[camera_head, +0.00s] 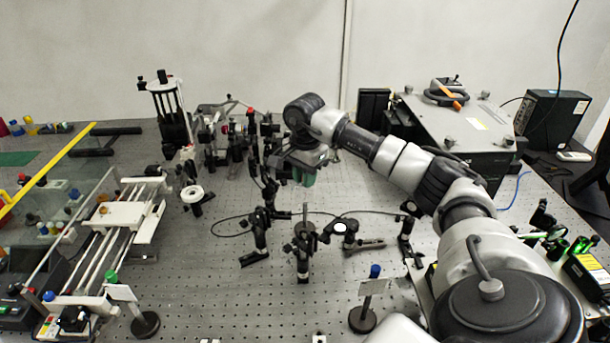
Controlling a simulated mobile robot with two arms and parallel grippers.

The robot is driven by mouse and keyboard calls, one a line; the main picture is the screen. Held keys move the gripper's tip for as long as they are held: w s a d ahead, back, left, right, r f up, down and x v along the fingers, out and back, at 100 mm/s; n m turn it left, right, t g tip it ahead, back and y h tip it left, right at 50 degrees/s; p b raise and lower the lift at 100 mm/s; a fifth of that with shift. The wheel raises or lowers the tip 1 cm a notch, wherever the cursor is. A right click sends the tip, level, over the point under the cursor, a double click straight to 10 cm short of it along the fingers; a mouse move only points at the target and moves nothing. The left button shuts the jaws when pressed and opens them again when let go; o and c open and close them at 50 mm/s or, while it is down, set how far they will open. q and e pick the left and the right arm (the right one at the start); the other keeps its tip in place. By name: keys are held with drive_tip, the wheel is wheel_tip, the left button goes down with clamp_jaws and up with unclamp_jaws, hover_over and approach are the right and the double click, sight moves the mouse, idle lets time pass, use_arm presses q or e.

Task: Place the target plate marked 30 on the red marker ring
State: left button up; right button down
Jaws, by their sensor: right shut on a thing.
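My right gripper (304,168) hangs over the middle of the bench with its fingers pointing down. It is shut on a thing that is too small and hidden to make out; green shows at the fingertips. Two small white plates on round black bases stand near the front: one with a green knob (121,293) at the left and one with a blue knob (373,287) right of centre. I cannot read a 30 on either. I cannot make out a red marker ring. My left gripper is not in view.
Several optical posts (302,248) stand below the gripper. A white railed stage (118,215) is at the left. A grey-topped instrument box (455,118) stands back right. The perforated bench (235,305) has free room at the front, between the two plates.

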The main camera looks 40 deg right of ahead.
drive_tip(key=c, duration=1.1)
unclamp_jaws()
drive_tip(key=shift+o, duration=0.2)
drive_tip(key=shift+r, duration=0.5)
wheel_tip(320, 180, up, 11)
drive_tip(key=b, duration=0.1)
drive_tip(key=shift+r, duration=0.15)
